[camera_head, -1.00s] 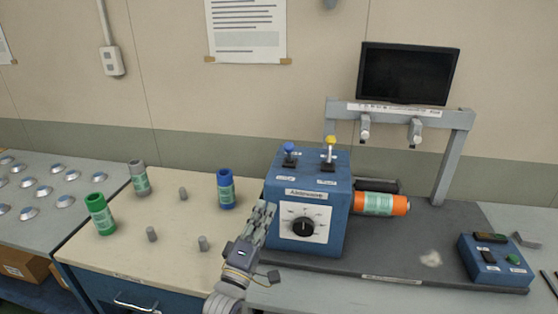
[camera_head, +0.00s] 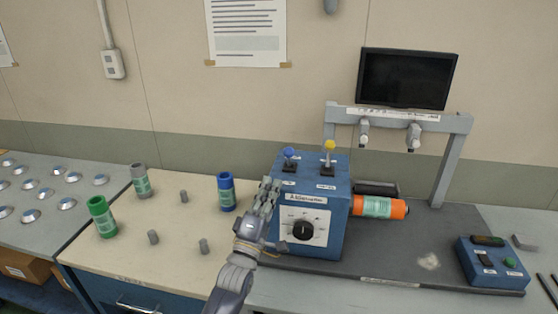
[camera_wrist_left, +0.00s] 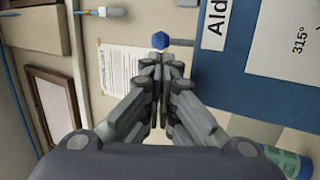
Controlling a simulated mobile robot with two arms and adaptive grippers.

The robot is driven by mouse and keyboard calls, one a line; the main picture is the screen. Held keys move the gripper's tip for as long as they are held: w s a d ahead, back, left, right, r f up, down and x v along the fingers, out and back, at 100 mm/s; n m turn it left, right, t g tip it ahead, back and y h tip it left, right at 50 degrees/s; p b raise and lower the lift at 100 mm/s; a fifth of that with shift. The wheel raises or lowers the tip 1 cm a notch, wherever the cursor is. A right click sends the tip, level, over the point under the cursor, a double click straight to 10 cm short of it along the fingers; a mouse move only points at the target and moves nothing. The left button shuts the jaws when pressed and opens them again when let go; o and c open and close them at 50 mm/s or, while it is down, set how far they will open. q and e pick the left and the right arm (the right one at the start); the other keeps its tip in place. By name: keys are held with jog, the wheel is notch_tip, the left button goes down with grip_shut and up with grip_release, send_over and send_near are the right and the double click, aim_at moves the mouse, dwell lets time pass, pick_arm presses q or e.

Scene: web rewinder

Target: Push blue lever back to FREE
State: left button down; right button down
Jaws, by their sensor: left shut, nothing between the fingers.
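The blue lever (camera_head: 289,154) stands on top of the blue machine box (camera_head: 338,215), at its left side. Its blue knob (camera_wrist_left: 160,40) also shows in the left wrist view, just beyond my fingertips and seemingly apart from them. A yellow-knobbed lever (camera_head: 330,150) stands to its right. My left gripper (camera_head: 271,183) is shut and empty, in front of the box's left front edge, below and left of the blue lever. The gripper also shows in the left wrist view (camera_wrist_left: 160,62). The lever labels are too small to read. My right gripper is out of view.
A black dial (camera_head: 304,230) is on the box's front. An orange roll (camera_head: 380,207) lies to its right, below a grey frame (camera_head: 452,165). A blue bottle (camera_head: 226,191) stands left on the cream table (camera_head: 125,245). A button box (camera_head: 492,265) is at right.

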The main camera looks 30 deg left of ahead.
aim_at(289, 157)
pick_arm(q)
jog(key=p+x, duration=0.1)
jog(key=x, duration=0.5)
jog(key=shift+r+p, duration=0.2)
jog(key=shift+p, duration=0.2)
jog(key=shift+w+r, duration=0.15)
jog(key=shift+w, duration=0.5)
